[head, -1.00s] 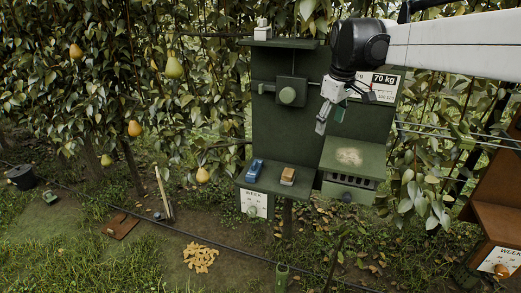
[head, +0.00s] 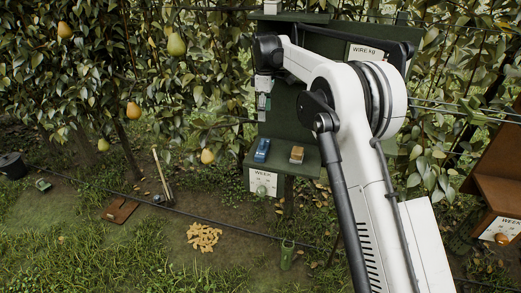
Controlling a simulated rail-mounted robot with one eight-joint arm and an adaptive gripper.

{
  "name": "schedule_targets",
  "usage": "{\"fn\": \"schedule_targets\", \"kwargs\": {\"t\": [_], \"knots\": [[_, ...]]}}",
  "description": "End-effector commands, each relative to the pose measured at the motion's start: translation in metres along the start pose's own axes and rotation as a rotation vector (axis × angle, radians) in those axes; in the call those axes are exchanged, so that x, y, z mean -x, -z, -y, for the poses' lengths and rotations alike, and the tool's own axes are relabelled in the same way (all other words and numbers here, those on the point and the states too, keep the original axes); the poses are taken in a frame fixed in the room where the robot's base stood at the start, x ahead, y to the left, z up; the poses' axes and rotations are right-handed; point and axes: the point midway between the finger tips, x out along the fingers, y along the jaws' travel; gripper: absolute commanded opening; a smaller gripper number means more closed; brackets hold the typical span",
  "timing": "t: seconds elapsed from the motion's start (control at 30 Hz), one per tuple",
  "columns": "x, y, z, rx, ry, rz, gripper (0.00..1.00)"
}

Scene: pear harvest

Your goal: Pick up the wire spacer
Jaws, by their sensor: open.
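I cannot tell for sure which thing is the wire spacer. A small blue block-like object (head: 262,149) and a brown-orange one (head: 296,154) lie apart on the low shelf of the green station (head: 282,125). A small pale object (head: 272,7) stands on top of the station's back board. My gripper (head: 262,112) points down above the shelf's left part, over the blue object and apart from it. It is open, with nothing seen between its fingers. My arm hides much of the station's right side.
A white label with a round knob (head: 263,183) hangs below the shelf. Pear foliage fills the left, with several pears such as one (head: 133,110) hanging. A brown cabinet (head: 497,190) stands at right. A hose and wood chips (head: 204,237) lie on the ground.

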Motion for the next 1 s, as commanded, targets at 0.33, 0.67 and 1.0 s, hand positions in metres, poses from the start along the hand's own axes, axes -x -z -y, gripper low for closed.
{"fn": "schedule_targets", "kwargs": {"t": [0.33, 0.67, 1.0], "knots": [[-0.036, 0.006, -0.002, 0.023, 0.01, 0.005, 0.57], [-0.087, 0.005, -0.002, 0.022, 0.009, 0.004, 0.57], [-0.115, 0.005, 0.0, 0.022, 0.009, 0.004, 0.57]]}}
